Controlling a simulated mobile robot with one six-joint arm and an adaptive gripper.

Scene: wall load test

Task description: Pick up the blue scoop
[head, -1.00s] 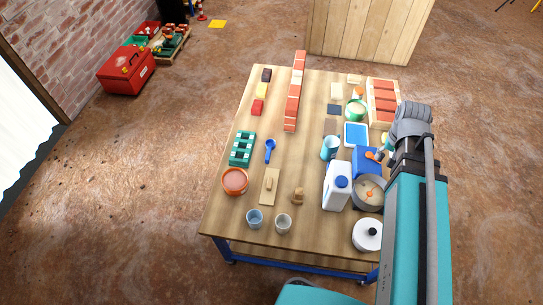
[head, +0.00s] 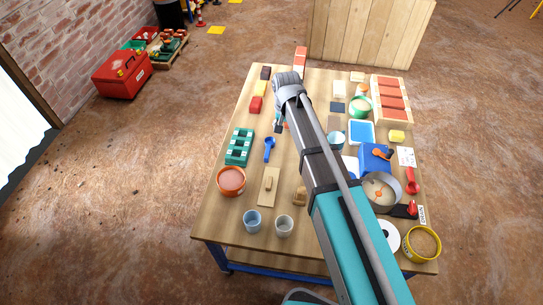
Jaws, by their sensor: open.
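The blue scoop (head: 268,149) lies on the wooden table (head: 225,215), left of the table's middle, just right of the green block rack (head: 239,147). Its round bowl is toward the front and its handle points to the back. My gripper (head: 278,128) hangs below my wrist, in the picture just above and right of the scoop's handle end. It is open, and nothing shows between its fingers. It is small and partly hidden by my arm, so its height above the table is hard to tell.
A terracotta bowl (head: 231,181), a wooden float (head: 268,186) and two cups (head: 252,221) (head: 284,225) lie in front of the scoop.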

